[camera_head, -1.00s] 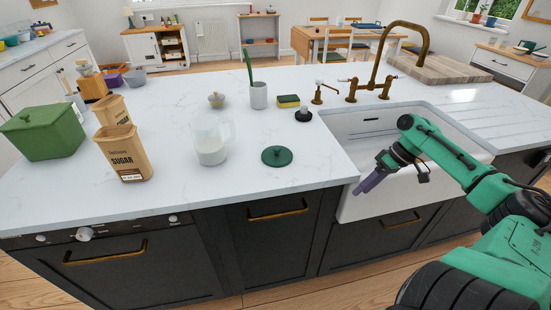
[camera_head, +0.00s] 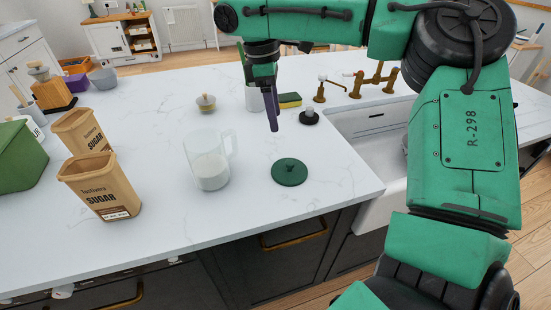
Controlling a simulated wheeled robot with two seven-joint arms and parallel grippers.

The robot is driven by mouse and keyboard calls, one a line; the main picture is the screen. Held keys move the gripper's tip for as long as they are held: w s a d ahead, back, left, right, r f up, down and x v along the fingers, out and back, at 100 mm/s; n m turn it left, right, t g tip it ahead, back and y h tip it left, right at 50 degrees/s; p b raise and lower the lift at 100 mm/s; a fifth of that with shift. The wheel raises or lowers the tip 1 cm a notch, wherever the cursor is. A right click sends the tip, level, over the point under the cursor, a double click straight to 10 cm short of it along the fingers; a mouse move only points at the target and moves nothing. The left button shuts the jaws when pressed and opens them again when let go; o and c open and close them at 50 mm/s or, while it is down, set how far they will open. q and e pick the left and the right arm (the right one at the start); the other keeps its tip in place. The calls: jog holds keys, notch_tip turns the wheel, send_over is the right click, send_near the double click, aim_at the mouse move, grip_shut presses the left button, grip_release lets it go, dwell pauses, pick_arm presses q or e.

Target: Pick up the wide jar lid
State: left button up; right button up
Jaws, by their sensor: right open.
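The wide jar lid (camera_head: 289,172) is a dark green disc with a small knob. It lies flat on the white marble worktop, near its front edge and left of the sink. My right gripper (camera_head: 271,112) has purple fingers pointing down. It is in the air above and behind the lid in the picture, apart from it, open and empty. The green right arm comes in from the right and arches over the sink. My left gripper is not in view.
A glass jug (camera_head: 208,165) stands left of the lid. Sugar packets (camera_head: 100,186) stand further left. A white cup (camera_head: 254,98), a sponge (camera_head: 290,100) and a dark stopper-like item (camera_head: 309,117) are behind the lid. The sink (camera_head: 365,150) is to the right.

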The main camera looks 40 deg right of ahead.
send_over(290, 162)
jog(key=a, duration=0.1)
jog(key=f, duration=0.7)
jog(key=shift+w, duration=0.2)
jog(key=f, duration=0.2)
jog(key=f+p, duration=0.1)
jog(key=f, duration=0.1)
jog(key=d+f, duration=0.1)
jog(key=f, duration=0.1)
jog(key=shift+s+f+p, duration=0.2)
jog(key=shift+p, duration=0.1)
jog(key=shift+w+a, duration=0.1)
jog(key=c, duration=0.9)
grip_shut()
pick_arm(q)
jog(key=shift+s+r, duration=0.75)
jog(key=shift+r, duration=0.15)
